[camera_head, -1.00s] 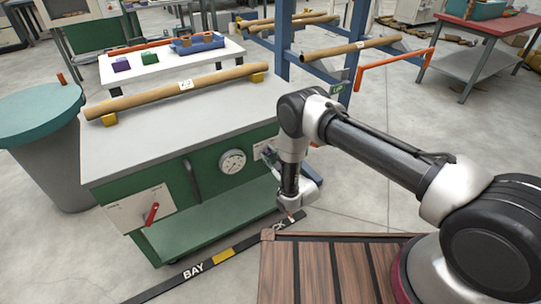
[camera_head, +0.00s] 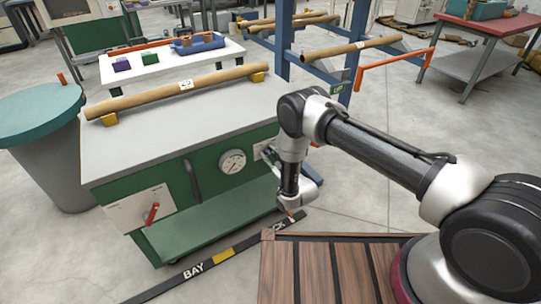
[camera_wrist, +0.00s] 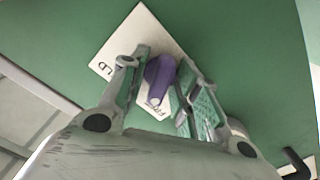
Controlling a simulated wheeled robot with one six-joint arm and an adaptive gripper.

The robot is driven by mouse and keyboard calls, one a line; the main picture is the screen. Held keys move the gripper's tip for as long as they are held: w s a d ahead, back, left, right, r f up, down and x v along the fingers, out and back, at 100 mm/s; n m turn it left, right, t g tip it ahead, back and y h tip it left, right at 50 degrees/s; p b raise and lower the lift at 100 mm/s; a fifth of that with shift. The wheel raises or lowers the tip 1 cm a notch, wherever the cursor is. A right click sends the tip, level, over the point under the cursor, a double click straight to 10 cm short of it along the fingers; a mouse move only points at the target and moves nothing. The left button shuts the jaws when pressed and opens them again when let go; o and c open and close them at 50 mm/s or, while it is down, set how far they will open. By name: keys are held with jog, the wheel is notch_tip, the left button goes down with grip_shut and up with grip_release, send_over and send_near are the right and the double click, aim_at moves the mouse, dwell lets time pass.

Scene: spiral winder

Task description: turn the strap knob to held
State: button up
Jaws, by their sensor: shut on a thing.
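The strap knob (camera_wrist: 158,78) is purple and sits on a white plate (camera_wrist: 128,42) on the green cabinet face. In the wrist view the plate carries letters ending in "LD" at the left and a partly hidden word starting with "F" below the knob. My gripper (camera_wrist: 163,66) has one finger on each side of the knob and is shut on it. The knob's pointing end is tilted slightly in the picture, towards the lower word. In the head view my gripper (camera_head: 272,162) is at the cabinet's right end, and my wrist hides most of the knob.
The green cabinet (camera_head: 170,140) has a round gauge (camera_head: 232,162), a dark handle and a red lever (camera_head: 151,213). A cardboard tube (camera_head: 160,92) lies on its top. A black hooked part (camera_wrist: 297,163) shows at the wrist view's lower right.

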jog(key=m, duration=1.4)
dwell(0.7)
jog(key=o, duration=0.6)
jog(key=shift+o, duration=0.2)
jog(key=v, duration=1.2)
